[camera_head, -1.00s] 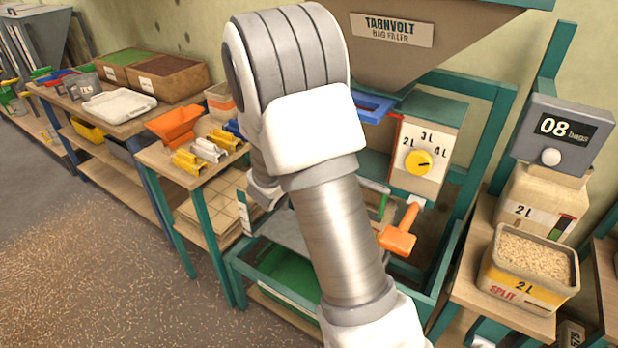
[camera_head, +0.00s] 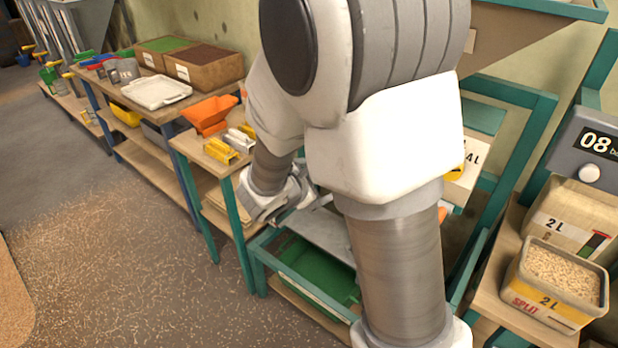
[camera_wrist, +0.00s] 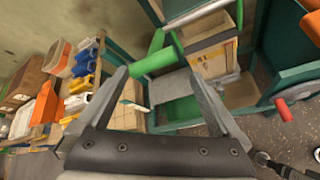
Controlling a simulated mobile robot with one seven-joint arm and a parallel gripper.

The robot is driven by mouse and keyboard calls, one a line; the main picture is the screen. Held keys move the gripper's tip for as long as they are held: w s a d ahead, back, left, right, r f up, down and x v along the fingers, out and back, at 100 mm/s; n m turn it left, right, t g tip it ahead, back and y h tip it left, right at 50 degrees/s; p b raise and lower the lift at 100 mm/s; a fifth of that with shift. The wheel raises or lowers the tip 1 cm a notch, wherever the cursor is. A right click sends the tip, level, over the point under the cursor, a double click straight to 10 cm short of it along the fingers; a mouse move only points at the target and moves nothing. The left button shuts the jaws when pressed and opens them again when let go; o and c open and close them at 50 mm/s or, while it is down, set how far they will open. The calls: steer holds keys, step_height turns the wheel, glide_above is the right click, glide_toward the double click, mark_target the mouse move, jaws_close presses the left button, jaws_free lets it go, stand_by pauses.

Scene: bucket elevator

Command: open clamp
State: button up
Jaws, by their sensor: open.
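In the wrist view, my gripper (camera_wrist: 158,75) has its two grey fingers spread apart with nothing held between them. A green bar (camera_wrist: 157,60) on the filler frame shows just beyond the fingertips; I cannot tell whether it touches them. A red handle (camera_wrist: 285,108) sticks out at the right of the frame, apart from the gripper. I cannot tell for certain which of these parts is the clamp. In the head view, my gripper hangs above the left side of the teal frame (camera_head: 262,262), and my arm hides most of the filler's front.
The bench with an orange scoop (camera_head: 208,113) and yellow tools (camera_head: 222,151) stands close left of the gripper. A green bin (camera_head: 318,272) lies low in the frame. A grain-filled box (camera_head: 558,285) stands on the right shelf. The floor at left is clear.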

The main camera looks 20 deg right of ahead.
steer(key=v, duration=0.5)
stand_by(0.3)
steer(key=s+d+r+m+g+y+p, duration=0.1)
steer(key=s+d+r+m+g+p, duration=0.3)
steer(key=s+r+m, duration=0.6)
steer(key=s+a+r+m+t+y+p, duration=0.1)
steer(key=s+a+r+m+y, duration=0.4)
steer(key=s+a+m+y, duration=0.2)
steer(key=s+m, duration=0.2)
steer(key=s, duration=0.1)
steer(key=shift+r, duration=0.15)
